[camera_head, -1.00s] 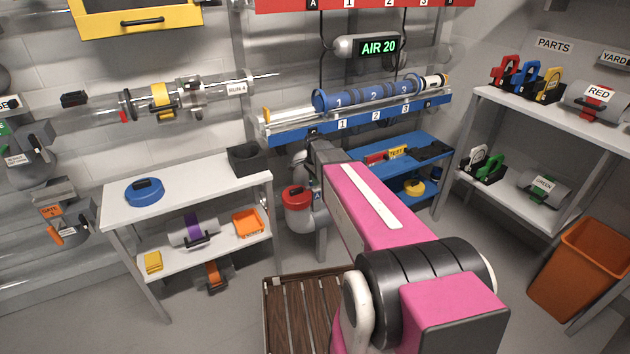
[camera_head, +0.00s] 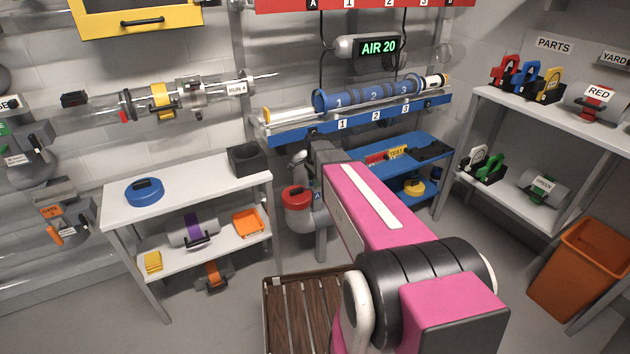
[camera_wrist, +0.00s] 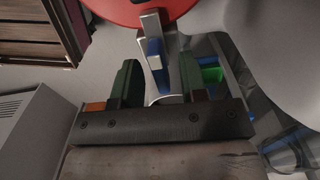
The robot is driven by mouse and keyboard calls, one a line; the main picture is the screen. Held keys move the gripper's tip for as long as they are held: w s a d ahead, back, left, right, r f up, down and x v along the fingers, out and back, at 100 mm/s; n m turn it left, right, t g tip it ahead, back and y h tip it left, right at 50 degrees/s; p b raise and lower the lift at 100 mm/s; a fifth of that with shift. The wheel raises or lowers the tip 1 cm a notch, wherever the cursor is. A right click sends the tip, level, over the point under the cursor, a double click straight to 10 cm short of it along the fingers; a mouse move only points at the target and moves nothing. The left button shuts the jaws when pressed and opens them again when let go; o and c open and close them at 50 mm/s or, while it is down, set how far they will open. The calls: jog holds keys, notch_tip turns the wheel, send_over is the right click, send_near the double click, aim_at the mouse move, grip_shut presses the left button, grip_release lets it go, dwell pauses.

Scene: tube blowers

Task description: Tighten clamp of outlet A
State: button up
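Outlet A is a grey elbow pipe with a red round cap (camera_head: 297,198), left of my pink arm in the head view. In the wrist view the red cap (camera_wrist: 135,9) is at the top. A silver and blue lever-like piece (camera_wrist: 153,52), apparently the clamp handle, points down from the cap's edge. My gripper (camera_wrist: 159,78) has its dark green fingers apart, one on each side of this piece. Gaps show on both sides, so I see no grip. My arm hides the gripper in the head view.
A white table (camera_head: 190,186) stands left of the outlet, with a dark box (camera_head: 246,159) near its right end. A blue bench (camera_head: 425,140) is behind my arm. A slatted wooden crate (camera_head: 305,318) is on the floor below. A grey surface (camera_wrist: 30,130) is at the wrist view's left.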

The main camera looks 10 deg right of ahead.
notch_tip(320, 180, up, 11)
dwell(0.6)
jog(key=shift+f, duration=0.1)
jog(key=s+f+n, duration=0.4)
jog(key=s+n, duration=0.3)
jog(key=s, duration=0.3)
jog(key=s+f+n, duration=0.4)
jog(key=s+n, duration=0.3)
jog(key=s, duration=0.4)
jog(key=shift+f, duration=0.2)
jog(key=shift+d, duration=0.1)
